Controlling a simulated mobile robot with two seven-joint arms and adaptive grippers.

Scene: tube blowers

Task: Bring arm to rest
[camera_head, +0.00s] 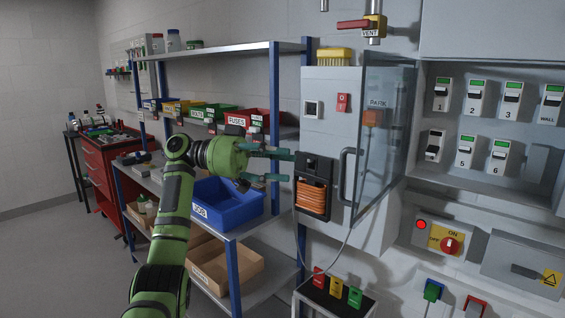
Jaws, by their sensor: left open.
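My left arm (171,225), green and black, rises from the bottom of the head view and bends right at its top. My left gripper (278,167) points right, with its two fingers apart and nothing between them. The fingertips reach in front of the left side of a grey cabinet (325,128), near a black holder with a coiled orange cable (312,197). I cannot tell whether they touch it. A label reading PARK (378,103) shows behind the cabinet's glass door. My right gripper is out of view.
A blue-posted shelf rack (225,52) with a blue bin (228,203) stands behind the arm. Right are breaker switches (474,98) and a red knob (450,245). Low in front, a small stand (333,303) holds coloured tags. Floor (60,270) at left is clear.

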